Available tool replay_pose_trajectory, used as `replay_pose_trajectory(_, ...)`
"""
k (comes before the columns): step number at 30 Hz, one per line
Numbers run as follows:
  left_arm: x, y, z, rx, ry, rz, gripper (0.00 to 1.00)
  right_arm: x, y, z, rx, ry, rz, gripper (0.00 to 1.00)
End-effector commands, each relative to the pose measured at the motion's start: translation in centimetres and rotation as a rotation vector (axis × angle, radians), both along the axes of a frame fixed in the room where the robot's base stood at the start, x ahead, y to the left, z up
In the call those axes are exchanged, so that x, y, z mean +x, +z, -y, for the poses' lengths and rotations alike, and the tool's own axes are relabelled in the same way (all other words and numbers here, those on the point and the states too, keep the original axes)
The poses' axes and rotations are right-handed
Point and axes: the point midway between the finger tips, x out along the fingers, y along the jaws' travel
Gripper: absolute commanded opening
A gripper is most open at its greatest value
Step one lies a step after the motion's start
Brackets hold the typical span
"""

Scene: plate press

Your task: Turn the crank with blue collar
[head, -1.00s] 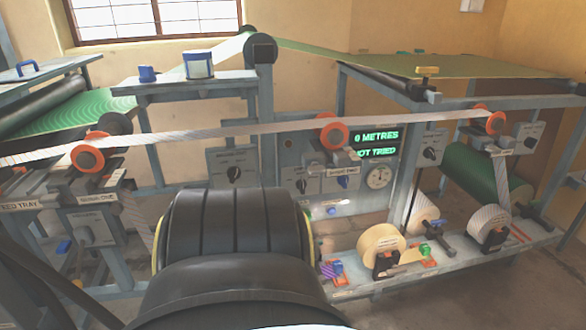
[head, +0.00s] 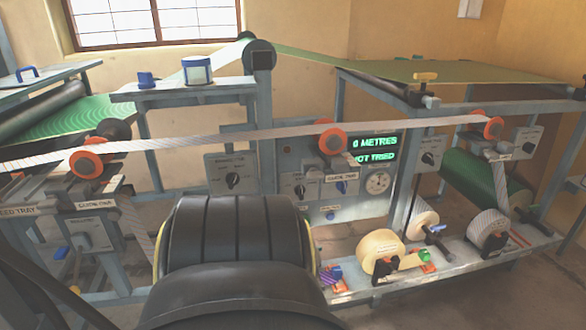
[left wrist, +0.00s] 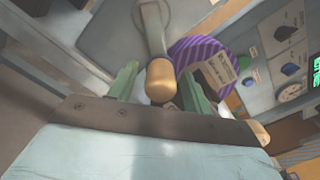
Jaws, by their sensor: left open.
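In the left wrist view, my left gripper (left wrist: 158,74) is open, its two green fingers on either side of a rounded wooden crank handle (left wrist: 161,82). I cannot tell whether they touch it. A grey crank arm (left wrist: 150,22) runs up from the handle towards a grey plate. My black arm hides the left gripper there. My right gripper is in neither view.
A purple striped roll (left wrist: 200,62) is close beside the handle in the wrist view. In the head view, a pale web (head: 240,135) stretches across the machine between orange-rimmed rollers. A display (head: 375,150) reads "0 METRES" and "NOT TRIED". A cream roll (head: 380,250) stands on the lower shelf.

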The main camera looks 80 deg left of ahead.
Motion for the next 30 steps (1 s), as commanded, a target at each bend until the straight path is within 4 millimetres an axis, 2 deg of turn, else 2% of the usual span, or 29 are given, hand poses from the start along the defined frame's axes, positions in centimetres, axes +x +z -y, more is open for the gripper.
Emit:
replay_pose_trajectory(2,0.0,0.0,0.7,-0.002,0.0,0.0,0.5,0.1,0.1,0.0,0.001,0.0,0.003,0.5)
replay_pose_trajectory(5,0.1,0.0,2.3,-0.005,0.0,0.0,0.5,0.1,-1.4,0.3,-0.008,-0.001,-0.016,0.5)
replay_pose_trajectory(12,0.3,0.0,7.7,-0.006,0.001,0.0,0.5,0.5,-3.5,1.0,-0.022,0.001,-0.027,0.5)
replay_pose_trajectory(18,0.4,0.0,11.4,-0.003,0.0,0.0,0.5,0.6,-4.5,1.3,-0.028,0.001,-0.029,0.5)
replay_pose_trajectory(24,0.5,0.0,13.1,-0.001,0.0,0.0,0.5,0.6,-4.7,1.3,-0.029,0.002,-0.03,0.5)
replay_pose_trajectory(30,0.5,0.0,13.3,0.0,0.0,0.0,0.5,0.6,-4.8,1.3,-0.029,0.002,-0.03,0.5)
